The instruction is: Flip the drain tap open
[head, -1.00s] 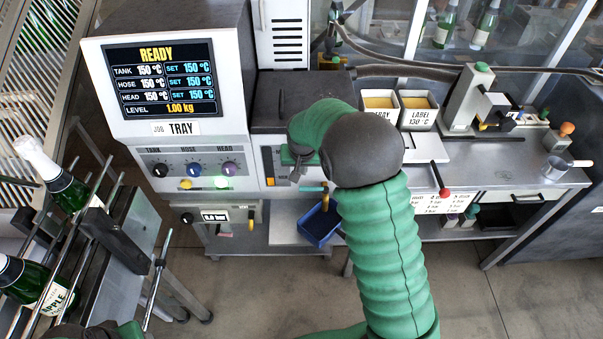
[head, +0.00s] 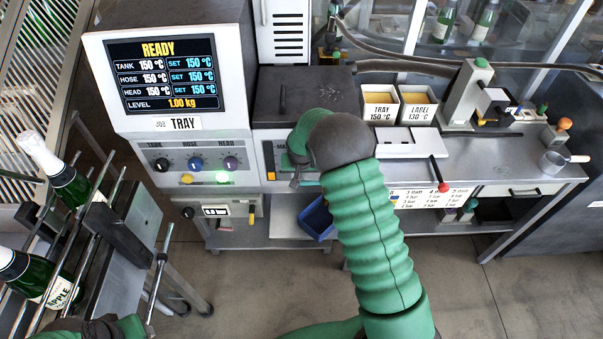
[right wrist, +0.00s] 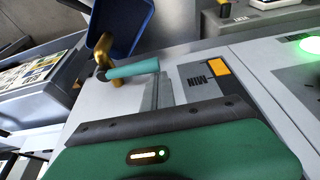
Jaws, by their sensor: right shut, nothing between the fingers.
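The drain tap has a brass body (right wrist: 102,48) and a teal lever (right wrist: 132,69), seen best in the right wrist view on the melter's grey front. The lever lies roughly along the panel face, across that picture. In the head view the tap is mostly hidden behind my right wrist. My right gripper (right wrist: 160,92) is shut and empty. Its thin grey fingers reach up to the free end of the teal lever; whether they touch it I cannot tell. In the head view the right gripper (head: 295,183) is small, in front of the melter.
A blue bin (head: 317,217) stands below the tap. The melter's screen (head: 163,76) reads READY, with several knobs beneath. A bottle rack (head: 107,220) stands at left. A workbench (head: 480,165) with a red-knobbed lever (head: 440,180) is at right.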

